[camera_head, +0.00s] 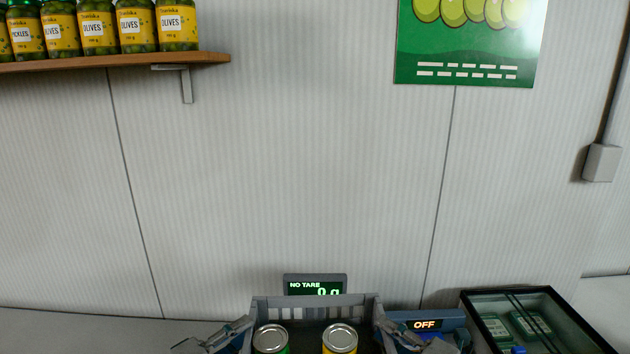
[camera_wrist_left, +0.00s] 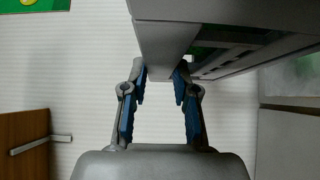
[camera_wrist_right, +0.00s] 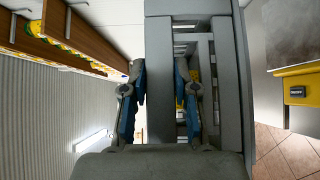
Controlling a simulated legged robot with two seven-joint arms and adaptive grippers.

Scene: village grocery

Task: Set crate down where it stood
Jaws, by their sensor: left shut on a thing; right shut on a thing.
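The grey crate (camera_head: 262,301) is at the bottom centre of the head view, with slots in its far wall. Two cans stand inside, a left can (camera_head: 271,337) and a yellow can (camera_head: 340,338). My left gripper (camera_head: 245,326) is shut on the crate's left wall. My right gripper (camera_head: 383,328) is shut on its right wall. In the left wrist view the blue-padded fingers (camera_wrist_left: 161,74) grip the crate's wall (camera_wrist_left: 165,45); the right wrist view shows fingers (camera_wrist_right: 160,70) at the slotted wall (camera_wrist_right: 229,90). The crate's underside is hidden, so I cannot tell whether it rests on anything.
A scale display (camera_head: 315,286) reading "NO TARE 0 g" stands just behind the crate. A blue device (camera_head: 425,324) showing "OFF" is close to its right. A black-framed glass case (camera_head: 535,322) stands further right. A shelf of jars (camera_head: 115,59) hangs upper left.

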